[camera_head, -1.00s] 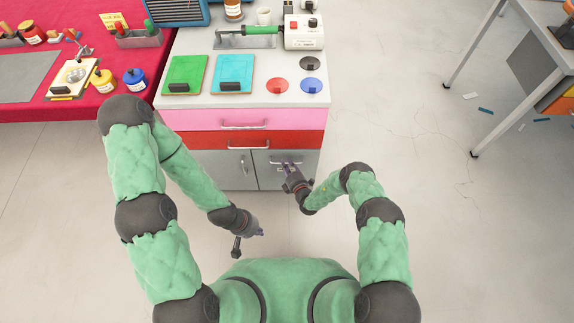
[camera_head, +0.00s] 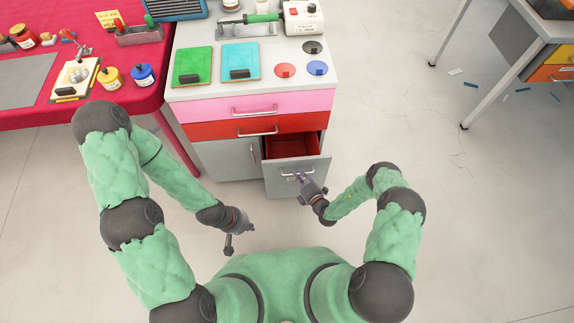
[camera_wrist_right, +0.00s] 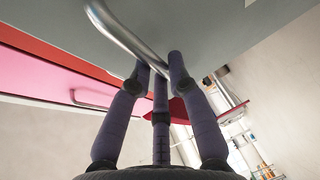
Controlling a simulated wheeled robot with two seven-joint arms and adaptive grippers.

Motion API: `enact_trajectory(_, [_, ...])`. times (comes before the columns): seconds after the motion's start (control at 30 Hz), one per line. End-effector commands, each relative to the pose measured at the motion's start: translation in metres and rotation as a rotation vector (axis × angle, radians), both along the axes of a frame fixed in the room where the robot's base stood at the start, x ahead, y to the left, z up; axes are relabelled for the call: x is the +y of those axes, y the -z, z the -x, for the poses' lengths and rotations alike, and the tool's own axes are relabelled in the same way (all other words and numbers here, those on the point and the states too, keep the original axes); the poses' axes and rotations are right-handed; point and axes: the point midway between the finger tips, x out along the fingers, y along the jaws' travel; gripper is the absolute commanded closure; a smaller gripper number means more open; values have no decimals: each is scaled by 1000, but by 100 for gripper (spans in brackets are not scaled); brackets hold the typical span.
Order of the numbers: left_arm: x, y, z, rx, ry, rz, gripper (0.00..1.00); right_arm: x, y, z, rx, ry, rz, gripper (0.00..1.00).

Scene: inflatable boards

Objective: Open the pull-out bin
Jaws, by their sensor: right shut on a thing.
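The pull-out bin (camera_head: 292,147) is the grey-fronted lower right unit of the cabinet in the head view. It stands partly out, and its red inside shows behind the front. Its silver bar handle (camera_wrist_right: 122,34) crosses the right wrist view. My right gripper (camera_head: 300,176) is at the bin's front, its purple fingers shut on the handle; the fingers also show in the right wrist view (camera_wrist_right: 160,72). My left gripper (camera_head: 240,228) hangs low and away from the cabinet, left of the bin. Its fingers are too small to tell whether they are open.
Above the bin are a red drawer (camera_head: 225,129) and a pink drawer (camera_head: 215,109), both closed. A grey door (camera_head: 225,159) is closed to its left. A red-covered table (camera_head: 45,114) stands at left.

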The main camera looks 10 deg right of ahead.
Motion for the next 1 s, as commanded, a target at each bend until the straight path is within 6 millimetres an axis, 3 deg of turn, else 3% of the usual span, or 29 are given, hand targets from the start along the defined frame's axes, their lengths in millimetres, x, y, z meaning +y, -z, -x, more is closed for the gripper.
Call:
enact_trajectory(0.03, [0,-4,0,0,1,0,100,-2,0,18,7,2,-4,100])
enact_trajectory(0.2, [0,-7,0,-1,2,0,100,-2,-1,69,4,1,-5,100])
enact_trajectory(0.4, [0,-6,0,-1,1,0,100,-2,0,111,2,1,-3,100])
enact_trajectory(0.7, [0,-5,0,0,1,0,100,-1,0,143,-1,-3,-1,100])
enact_trajectory(1.0, [0,-5,0,0,1,0,100,-1,0,147,-1,-3,1,100])
